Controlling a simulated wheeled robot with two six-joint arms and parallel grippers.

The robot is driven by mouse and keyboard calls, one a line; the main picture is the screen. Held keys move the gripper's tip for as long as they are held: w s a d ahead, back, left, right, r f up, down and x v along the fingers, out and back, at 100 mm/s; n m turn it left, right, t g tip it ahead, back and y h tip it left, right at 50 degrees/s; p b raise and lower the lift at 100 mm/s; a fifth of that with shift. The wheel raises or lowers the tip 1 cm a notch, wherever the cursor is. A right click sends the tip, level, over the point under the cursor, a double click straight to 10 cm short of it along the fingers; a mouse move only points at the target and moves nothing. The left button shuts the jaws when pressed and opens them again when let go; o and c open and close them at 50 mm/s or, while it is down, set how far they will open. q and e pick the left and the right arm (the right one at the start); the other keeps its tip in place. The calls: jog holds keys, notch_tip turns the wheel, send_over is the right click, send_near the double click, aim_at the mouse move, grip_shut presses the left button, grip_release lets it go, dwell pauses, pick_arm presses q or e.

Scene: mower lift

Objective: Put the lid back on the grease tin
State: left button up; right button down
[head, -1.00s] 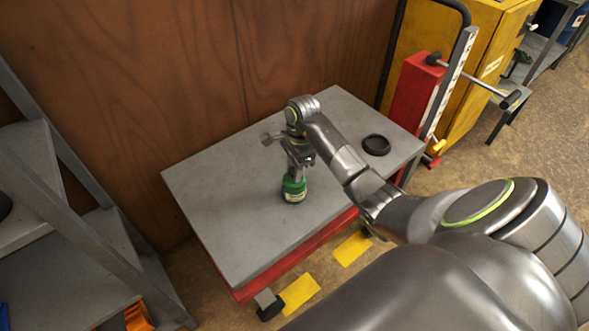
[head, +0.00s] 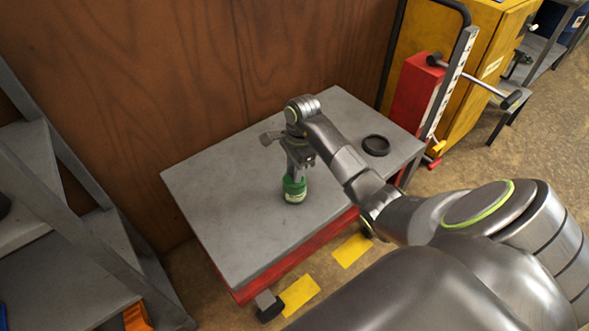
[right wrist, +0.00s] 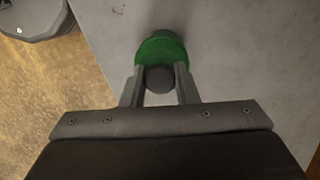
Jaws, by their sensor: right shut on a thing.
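The grease tin (head: 294,198) is a small green can with a pale label, standing upright on the grey table top of the red lift cart. The green lid (head: 294,184) shows at the tin's top, under my right gripper (head: 297,168). In the right wrist view the round green lid (right wrist: 162,44) has a dark grey knob (right wrist: 159,79), and my right gripper's two fingers are shut on that knob from both sides. The lid hides the tin there. I cannot tell whether the lid is fully seated or slightly above the rim. My left gripper is out of view.
A black round dish (head: 376,145) lies on the grey table top (head: 230,215) to the right. A red post with a crank handle (head: 475,80) stands at the table's right end. Grey shelves (head: 60,230) stand at left, and a wooden wall is behind. The table's left part is clear.

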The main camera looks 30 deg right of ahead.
jog(key=shift+f+b, duration=0.2)
jog(key=shift+b, duration=0.15)
dwell(0.6)
dwell(0.4)
dwell(0.3)
jog(key=c, duration=0.6)
grip_release()
jog(key=shift+o, duration=0.2)
jog(key=shift+r, duration=0.15)
